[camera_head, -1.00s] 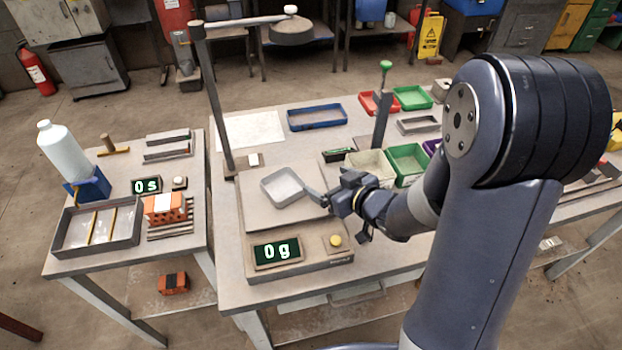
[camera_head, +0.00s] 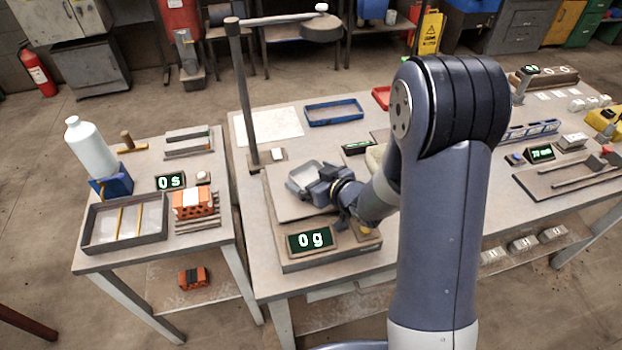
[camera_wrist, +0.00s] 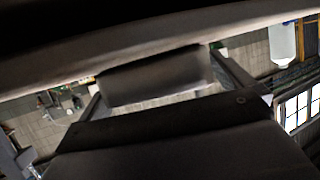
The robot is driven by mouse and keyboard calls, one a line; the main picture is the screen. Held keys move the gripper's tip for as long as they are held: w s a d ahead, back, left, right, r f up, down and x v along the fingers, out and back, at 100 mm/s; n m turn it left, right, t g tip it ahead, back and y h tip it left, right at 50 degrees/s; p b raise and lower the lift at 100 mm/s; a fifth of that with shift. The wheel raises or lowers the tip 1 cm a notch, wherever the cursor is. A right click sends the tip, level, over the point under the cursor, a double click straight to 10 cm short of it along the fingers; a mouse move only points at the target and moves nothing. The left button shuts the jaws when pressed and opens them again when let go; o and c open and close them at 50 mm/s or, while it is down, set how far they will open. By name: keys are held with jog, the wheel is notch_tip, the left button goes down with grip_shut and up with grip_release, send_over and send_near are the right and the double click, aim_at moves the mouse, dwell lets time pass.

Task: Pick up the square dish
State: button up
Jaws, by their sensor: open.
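The square dish (camera_head: 303,170) is a shallow grey tray on the flat plate of the weighing scale (camera_head: 283,207). In the head view my gripper (camera_head: 307,188) is at the dish's near right side and covers part of it. The jaws are open; whether they touch the dish is unclear. In the wrist view a dark grey surface, likely the dish (camera_wrist: 155,76), lies between the two fingers (camera_wrist: 165,90). The scale display (camera_head: 311,239) reads 0 g.
A post with an overhead arm (camera_head: 243,95) rises behind the scale. A blue tray (camera_head: 334,121) lies farther back. The left table holds a white bottle (camera_head: 90,148), a timer (camera_head: 170,181) and a grey tray (camera_head: 98,240). My arm hides the bench's middle.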

jog(key=c, duration=0.9)
jog(key=shift+r, duration=0.1)
